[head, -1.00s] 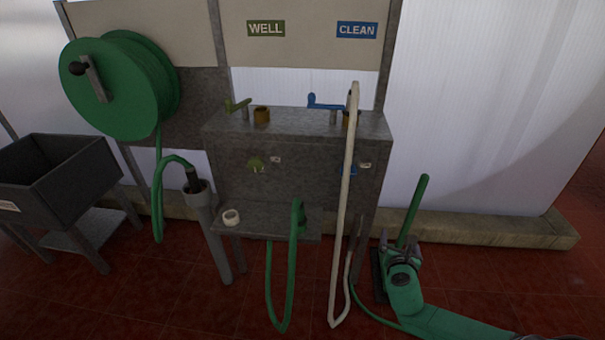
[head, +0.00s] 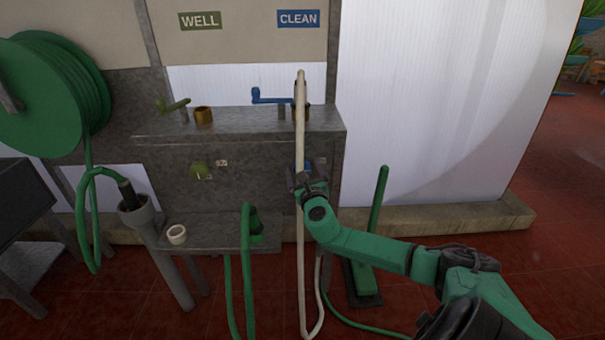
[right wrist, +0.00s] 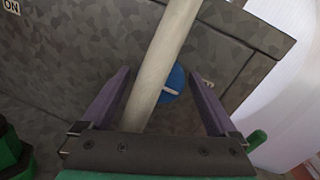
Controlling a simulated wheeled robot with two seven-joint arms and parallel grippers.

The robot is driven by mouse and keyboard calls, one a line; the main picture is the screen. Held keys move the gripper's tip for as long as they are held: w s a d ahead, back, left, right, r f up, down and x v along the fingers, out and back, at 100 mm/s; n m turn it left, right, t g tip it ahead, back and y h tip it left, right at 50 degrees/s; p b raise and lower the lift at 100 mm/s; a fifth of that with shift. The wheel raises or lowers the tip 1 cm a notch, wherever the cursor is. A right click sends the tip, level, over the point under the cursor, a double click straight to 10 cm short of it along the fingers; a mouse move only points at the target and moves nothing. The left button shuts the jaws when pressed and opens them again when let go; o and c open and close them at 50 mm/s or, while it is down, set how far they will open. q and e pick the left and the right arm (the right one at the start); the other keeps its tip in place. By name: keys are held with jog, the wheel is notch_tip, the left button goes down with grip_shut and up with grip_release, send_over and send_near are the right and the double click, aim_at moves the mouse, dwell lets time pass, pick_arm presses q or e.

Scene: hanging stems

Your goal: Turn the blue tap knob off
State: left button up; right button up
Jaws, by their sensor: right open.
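The blue tap knob (head: 308,166) is on the front of the grey stone block, under the blue CLEAN sign (head: 298,18), mostly hidden in the head view by my right gripper (head: 303,178). In the right wrist view the round blue knob (right wrist: 178,76) has a pale bar on its face. A cream hose (right wrist: 158,65) crosses in front of its left part. My right gripper (right wrist: 160,76) is open, its two purple fingers either side of the knob and hose. Whether it touches either is unclear. My left gripper is out of view.
The cream hose (head: 300,120) hangs from the blue-handled tap (head: 270,96). A shelf (head: 210,235) holds a white ring (head: 177,234). A green hose reel (head: 50,95) is at left.

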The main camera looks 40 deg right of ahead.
jog(key=shift+w, duration=0.15)
jog(key=c, duration=1.4)
jog(key=shift+o, duration=0.2)
